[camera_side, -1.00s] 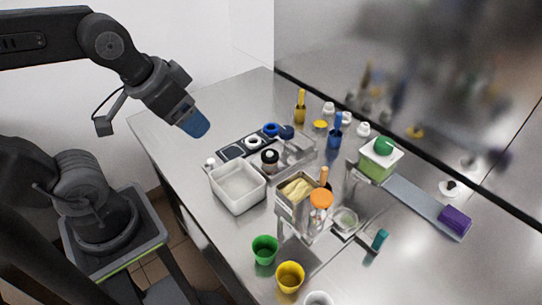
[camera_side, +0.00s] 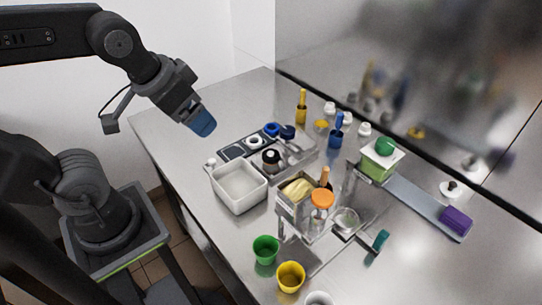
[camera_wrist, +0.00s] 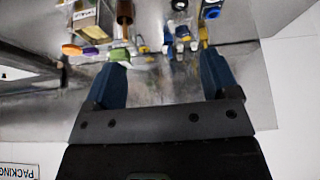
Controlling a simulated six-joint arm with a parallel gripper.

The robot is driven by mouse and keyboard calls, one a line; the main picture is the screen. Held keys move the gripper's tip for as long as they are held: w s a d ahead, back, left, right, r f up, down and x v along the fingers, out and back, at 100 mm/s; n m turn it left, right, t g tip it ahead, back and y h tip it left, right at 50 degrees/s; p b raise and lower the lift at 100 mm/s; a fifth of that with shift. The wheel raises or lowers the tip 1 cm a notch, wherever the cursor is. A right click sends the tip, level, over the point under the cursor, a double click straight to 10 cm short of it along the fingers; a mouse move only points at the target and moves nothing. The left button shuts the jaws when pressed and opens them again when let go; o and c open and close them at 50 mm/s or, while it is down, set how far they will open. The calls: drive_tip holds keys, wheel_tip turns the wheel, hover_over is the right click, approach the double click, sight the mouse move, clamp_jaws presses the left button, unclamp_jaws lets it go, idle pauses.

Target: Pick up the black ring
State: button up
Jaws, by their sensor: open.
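My gripper (camera_side: 201,122) is raised over the left back part of the steel table, empty. In the wrist view its two blue fingers (camera_wrist: 163,76) stand wide apart with only blurred table between them. A dark strip (camera_side: 232,153) lies on the table below and right of my gripper. A white ring (camera_side: 254,142) and a blue ring (camera_side: 271,129) sit along it. A darker round piece (camera_side: 287,131) is beside the blue one. I cannot tell for sure which piece is the black ring. My gripper is apart from all of these.
A white bin (camera_side: 239,188) and a jar with a black top (camera_side: 271,156) stand near the strip. The table's back left is clear.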

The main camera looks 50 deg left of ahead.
drive_tip(key=w+a+f+n+g+y, duration=0.15)
drive_tip(key=w+f, duration=0.25)
drive_tip(key=w, duration=0.5)
drive_tip(key=n, duration=0.3)
approach(271, 153)
drive_tip(key=x, duration=0.3)
drive_tip(key=shift+w+d+f, duration=0.15)
drive_tip(key=shift+w+f, duration=0.05)
drive_tip(key=shift+w, duration=0.05)
drive_tip(key=shift+a+x, duration=0.2)
drive_tip(key=shift+x, duration=2.75)
drive_tip(key=shift+s, duration=0.15)
drive_tip(key=c, duration=1)
